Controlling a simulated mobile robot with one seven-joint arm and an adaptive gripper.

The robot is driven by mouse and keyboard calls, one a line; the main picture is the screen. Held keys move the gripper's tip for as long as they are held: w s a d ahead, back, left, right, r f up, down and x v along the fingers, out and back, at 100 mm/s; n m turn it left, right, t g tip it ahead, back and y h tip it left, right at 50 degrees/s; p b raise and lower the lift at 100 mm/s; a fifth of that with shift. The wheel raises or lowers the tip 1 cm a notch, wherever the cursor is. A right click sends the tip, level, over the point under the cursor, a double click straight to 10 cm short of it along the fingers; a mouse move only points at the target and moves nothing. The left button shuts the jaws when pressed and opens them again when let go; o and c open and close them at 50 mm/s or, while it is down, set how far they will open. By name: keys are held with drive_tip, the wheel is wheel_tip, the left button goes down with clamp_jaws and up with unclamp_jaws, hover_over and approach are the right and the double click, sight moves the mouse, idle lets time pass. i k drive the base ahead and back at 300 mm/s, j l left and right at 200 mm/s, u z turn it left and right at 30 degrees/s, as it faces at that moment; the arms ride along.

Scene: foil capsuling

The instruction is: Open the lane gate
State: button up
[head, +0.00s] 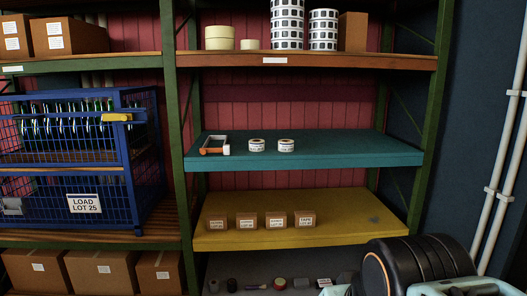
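A blue wire cage (146,150) stands on the left shelf with a row of thin discs hung inside its upper part. A yellow bar (116,117) lies across the cage's upper right front. The cage's lower front carries a white sign (84,204) reading "LOAD LOT 25". No part is labelled as the lane gate, so I cannot tell which piece it is or whether it is shut. My arm's black and pale teal links fill the bottom right corner. My gripper is not in view.
A teal shelf (350,150) holds an orange-and-white holder (214,147) and two white rolls (271,145). A yellow shelf (340,215) below holds several small labelled boxes. Small items lie on the dark bottom shelf. Green uprights (173,120) divide the bays. Pipes (505,150) run down the right wall.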

sight(203, 152)
drive_tip(key=i+j, duration=0.95)
